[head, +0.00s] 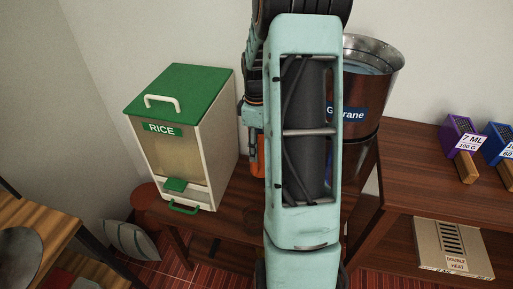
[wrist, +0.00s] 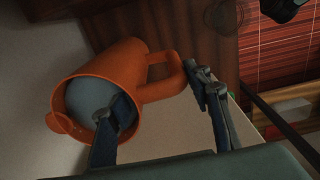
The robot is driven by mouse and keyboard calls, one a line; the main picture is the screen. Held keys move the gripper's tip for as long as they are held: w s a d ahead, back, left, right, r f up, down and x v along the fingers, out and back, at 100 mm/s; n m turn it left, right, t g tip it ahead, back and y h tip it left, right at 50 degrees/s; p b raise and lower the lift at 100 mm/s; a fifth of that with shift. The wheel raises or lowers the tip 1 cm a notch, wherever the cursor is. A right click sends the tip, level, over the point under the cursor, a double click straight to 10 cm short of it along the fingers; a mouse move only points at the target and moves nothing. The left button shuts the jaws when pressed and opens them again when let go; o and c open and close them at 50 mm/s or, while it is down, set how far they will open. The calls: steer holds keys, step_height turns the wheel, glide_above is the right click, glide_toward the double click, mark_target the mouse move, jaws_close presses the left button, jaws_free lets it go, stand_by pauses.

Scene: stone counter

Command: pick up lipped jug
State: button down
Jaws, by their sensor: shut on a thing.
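The lipped jug is orange with a loop handle and a pouring lip; in the wrist view the jug (wrist: 118,62) lies left of centre with its open mouth towards the camera. My gripper (wrist: 162,98) is shut on it, with one finger inside the mouth and the other outside by the handle. The jug's side wall and handle are between the fingers. In the head view only an orange sliver of the jug (head: 257,155) shows at the left of my arm, which hides the rest. Whether the jug touches the table is unclear.
A white rice dispenser (head: 215,135) with a green lid stands left of my arm on a dark wooden table (head: 232,200). A large metal container (head: 375,85) stands behind my arm. Purple (head: 462,135) and blue (head: 498,143) boxes stand on the right-hand surface (head: 415,160).

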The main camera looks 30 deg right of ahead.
steer(key=s+a+r, duration=0.6)
steer(key=s+r, duration=0.1)
steer(key=s, duration=0.2)
steer(key=shift+s+a+r, duration=0.15)
steer(key=shift+s+r, duration=0.25)
stand_by(0.5)
steer(key=shift+s, duration=0.1)
steer(key=shift+r, duration=0.1)
stand_by(0.7)
